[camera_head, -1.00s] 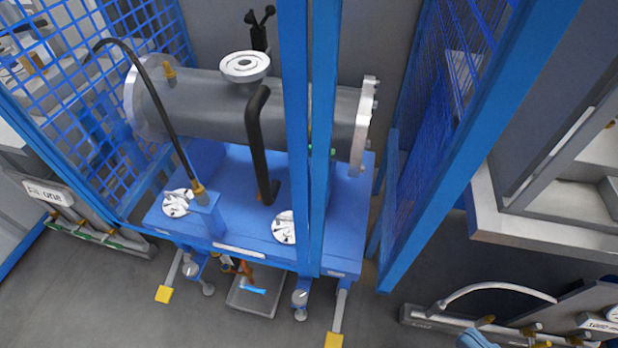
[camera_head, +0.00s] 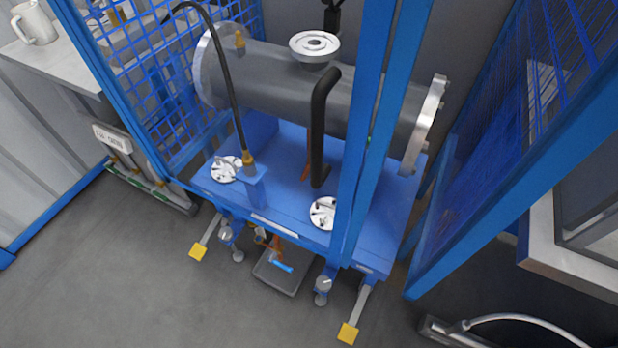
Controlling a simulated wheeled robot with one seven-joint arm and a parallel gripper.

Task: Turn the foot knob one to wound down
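Two foot knobs show at the front lower edge of the blue cart (camera_head: 290,212). The left foot knob (camera_head: 225,235) is a small grey disc above a round foot. The right foot knob (camera_head: 323,284) is similar, near the cart's right front corner. I cannot tell which is number one, or how far either is wound. The flanged shell (camera_head: 290,85), a grey cylinder with end flanges, lies on the cart. My gripper is not in view.
Blue posts (camera_head: 370,130) and mesh panels (camera_head: 160,80) enclose the cart. Yellow-tipped outriggers (camera_head: 348,333) stick out at the front. A grey tray (camera_head: 285,272) lies under the cart's front. The floor (camera_head: 150,290) in front is clear.

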